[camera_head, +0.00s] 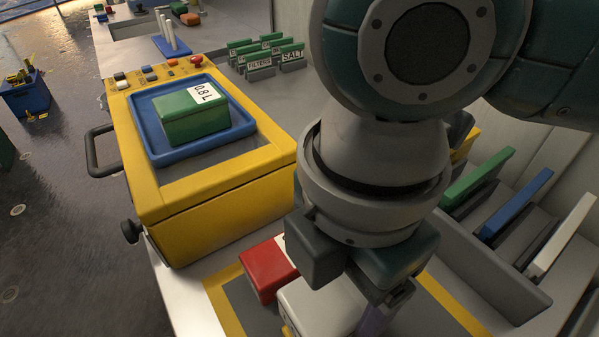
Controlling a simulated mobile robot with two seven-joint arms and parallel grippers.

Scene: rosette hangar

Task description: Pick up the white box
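The white box (318,307) lies at the bottom centre, on a grey area with a yellow border. Its right part is hidden behind my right gripper (370,293), and its near end is cut off by the picture edge. The gripper points down over the box's right side. One finger shows at the box's right; the other finger is not clearly seen. I cannot tell whether the gripper touches the box or how far it is open. My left gripper is not in view.
A red box (267,268) sits just left of the white box. A yellow machine (222,207) at left bears a blue tray (160,152) with a green box (190,122). Green, blue and white (562,236) dividers stand at right. Labelled green-topped blocks (262,62) stand behind.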

